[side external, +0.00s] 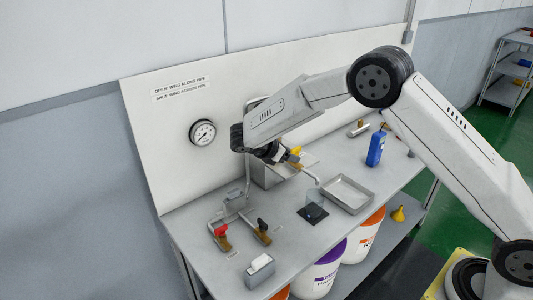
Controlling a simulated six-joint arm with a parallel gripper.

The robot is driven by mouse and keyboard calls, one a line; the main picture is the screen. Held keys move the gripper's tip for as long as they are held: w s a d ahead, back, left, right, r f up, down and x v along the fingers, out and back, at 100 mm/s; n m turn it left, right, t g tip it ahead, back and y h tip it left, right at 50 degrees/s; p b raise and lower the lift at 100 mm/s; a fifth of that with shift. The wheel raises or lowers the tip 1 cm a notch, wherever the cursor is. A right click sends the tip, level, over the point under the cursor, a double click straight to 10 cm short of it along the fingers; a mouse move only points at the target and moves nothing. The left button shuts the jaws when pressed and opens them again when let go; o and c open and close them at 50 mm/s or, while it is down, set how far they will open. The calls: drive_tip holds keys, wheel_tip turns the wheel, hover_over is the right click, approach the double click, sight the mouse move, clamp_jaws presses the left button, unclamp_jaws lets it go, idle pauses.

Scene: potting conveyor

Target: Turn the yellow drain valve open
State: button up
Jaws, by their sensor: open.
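The yellow drain valve (296,152) shows as a small yellow wing at the side of a grey metal tank (266,176) on the bench. A short pipe (311,176) runs out from the tank below it. My gripper (280,157) is open and close to the left of the yellow wing. Its fingers are small and dark here, and I cannot tell whether they touch the wing. The arm and gripper hide part of the tank. Whether the wing lies along or across its pipe is too small to tell.
A red-handled valve (221,230) and a black-handled valve (263,225) stand at the bench's front left. A metal tray (347,208), a clear beaker (314,197) on a dark pad and a blue bottle (376,148) stand to the right. A gauge (203,132) is on the back panel.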

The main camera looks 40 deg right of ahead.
sight(295, 148)
drive_tip(key=shift+w+a+r+n+h, duration=0.2)
drive_tip(key=shift+w+n+h, duration=0.25)
drive_tip(key=shift+w+h, duration=0.3)
drive_tip(key=shift+w+a+r+n+h, duration=0.1)
drive_tip(key=shift+w+a+n+h, duration=0.15)
drive_tip(key=shift+w+n+h, duration=0.45)
drive_tip(key=shift+w+d+f+m, duration=0.1)
drive_tip(key=shift+w+d+m, duration=0.05)
drive_tip(key=shift+w+m, duration=0.1)
drive_tip(key=shift+y, duration=0.25)
drive_tip(key=shift+x, duration=3.75)
clamp_jaws()
